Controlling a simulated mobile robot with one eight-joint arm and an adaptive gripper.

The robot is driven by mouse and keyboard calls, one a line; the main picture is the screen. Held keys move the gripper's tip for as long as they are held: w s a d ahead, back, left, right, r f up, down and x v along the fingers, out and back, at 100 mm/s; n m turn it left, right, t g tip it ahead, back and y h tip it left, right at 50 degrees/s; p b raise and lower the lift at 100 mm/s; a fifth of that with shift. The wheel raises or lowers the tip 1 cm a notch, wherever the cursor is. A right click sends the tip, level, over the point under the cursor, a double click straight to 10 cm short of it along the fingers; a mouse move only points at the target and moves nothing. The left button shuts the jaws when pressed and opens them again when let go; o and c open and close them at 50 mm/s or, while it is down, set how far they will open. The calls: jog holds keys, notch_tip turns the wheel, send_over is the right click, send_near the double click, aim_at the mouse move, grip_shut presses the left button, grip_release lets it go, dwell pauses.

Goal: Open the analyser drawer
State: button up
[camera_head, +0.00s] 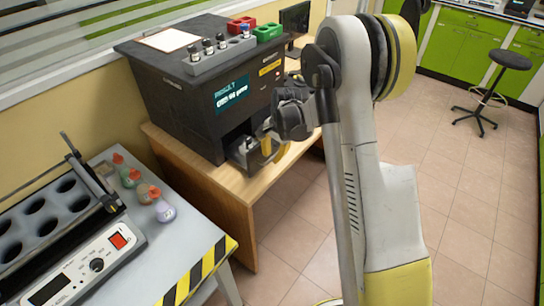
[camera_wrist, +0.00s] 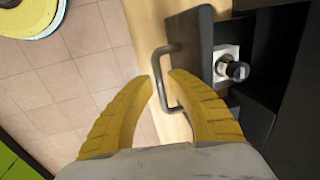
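The analyser (camera_head: 205,95) is a dark box with a lit result screen, standing on a wooden table. Its drawer (camera_head: 243,152) is low on the front and stands pulled out. In the wrist view the drawer front (camera_wrist: 205,45) is apart from the dark body, and a black-capped vial (camera_wrist: 236,70) sits in a light holder behind it. In the head view my gripper (camera_head: 270,140) is at the drawer front, partly hidden by my wrist.
Several vials in a grey rack (camera_head: 220,55), a red rack (camera_head: 241,24) and a green rack (camera_head: 269,32) sit on the analyser. A device (camera_head: 60,245) and several small bottles stand on a grey bench at lower left. Floor (camera_head: 285,235) beside the table is clear.

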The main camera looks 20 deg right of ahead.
notch_tip(320, 180, up, 11)
jog(key=s+d, duration=0.1)
jog(key=s, duration=0.1)
jog(key=shift+r, duration=0.15)
dwell(0.3)
jog(key=s+a+r+n+t, duration=0.1)
jog(key=s+a+r+n, duration=0.2)
jog(key=s+r, duration=0.45)
jog(key=s+a+r+n+t, duration=0.1)
jog(key=s+a+n, duration=0.1)
jog(key=s, duration=0.4)
jog(key=s+a+r+n+t, duration=0.1)
jog(key=s+a+n, duration=0.1)
jog(key=s+n, duration=0.2)
jog(key=s+a+r+n+t+h, duration=0.1)
jog(key=s+n+t, duration=0.1)
jog(key=s, duration=0.7)
jog(key=shift+a+r+n, duration=0.35)
jog(key=shift+a+n, duration=0.05)
jog(key=shift+n, duration=0.1)
